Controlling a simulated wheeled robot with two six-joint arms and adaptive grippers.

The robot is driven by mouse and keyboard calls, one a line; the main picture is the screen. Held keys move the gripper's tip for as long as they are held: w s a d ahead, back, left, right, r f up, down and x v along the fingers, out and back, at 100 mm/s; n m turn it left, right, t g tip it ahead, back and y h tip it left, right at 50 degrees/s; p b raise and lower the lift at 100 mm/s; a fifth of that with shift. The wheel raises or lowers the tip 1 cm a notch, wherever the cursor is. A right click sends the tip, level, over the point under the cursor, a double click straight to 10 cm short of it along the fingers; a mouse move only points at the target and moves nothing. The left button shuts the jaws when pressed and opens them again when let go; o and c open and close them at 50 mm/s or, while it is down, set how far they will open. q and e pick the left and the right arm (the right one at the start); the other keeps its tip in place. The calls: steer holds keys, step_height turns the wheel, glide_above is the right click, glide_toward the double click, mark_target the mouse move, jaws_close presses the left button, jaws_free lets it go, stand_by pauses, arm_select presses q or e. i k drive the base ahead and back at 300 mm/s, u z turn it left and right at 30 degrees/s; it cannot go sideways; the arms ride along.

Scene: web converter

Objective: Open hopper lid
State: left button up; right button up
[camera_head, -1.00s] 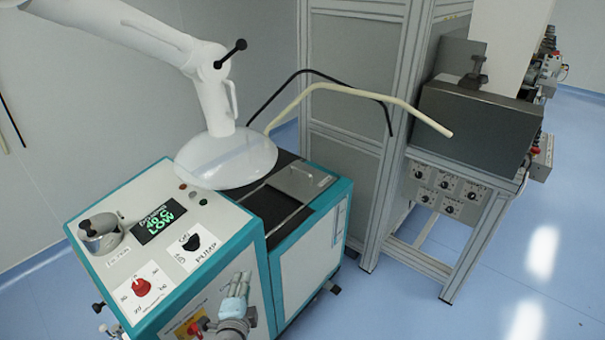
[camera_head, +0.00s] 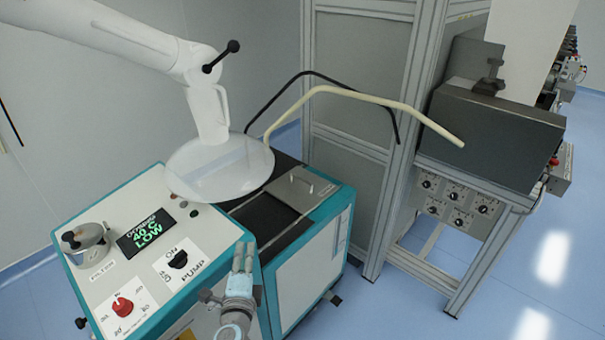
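The hopper lid (camera_head: 303,187) is a flat grey metal plate with a small bar handle. It lies flat at the back right of the teal and white machine's top (camera_head: 340,205). My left gripper (camera_head: 243,248), with light blue-grey fingers, comes up from the bottom, in front of the machine. Its fingers look close together, with nothing seen between them; whether it is open or shut is unclear. It is apart from the lid, in front and to its left. My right gripper is not in view.
A white jointed arm with a clear round hood (camera_head: 222,167) hangs over the machine, left of the lid. A cream bent bar (camera_head: 370,97) rises behind. The control panel has a red knob (camera_head: 122,307) and a metal pot (camera_head: 87,243). A grey-framed machine (camera_head: 500,130) stands right.

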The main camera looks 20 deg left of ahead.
mark_target(304, 190)
steer(key=i, duration=1.2)
steer(key=z, duration=0.05)
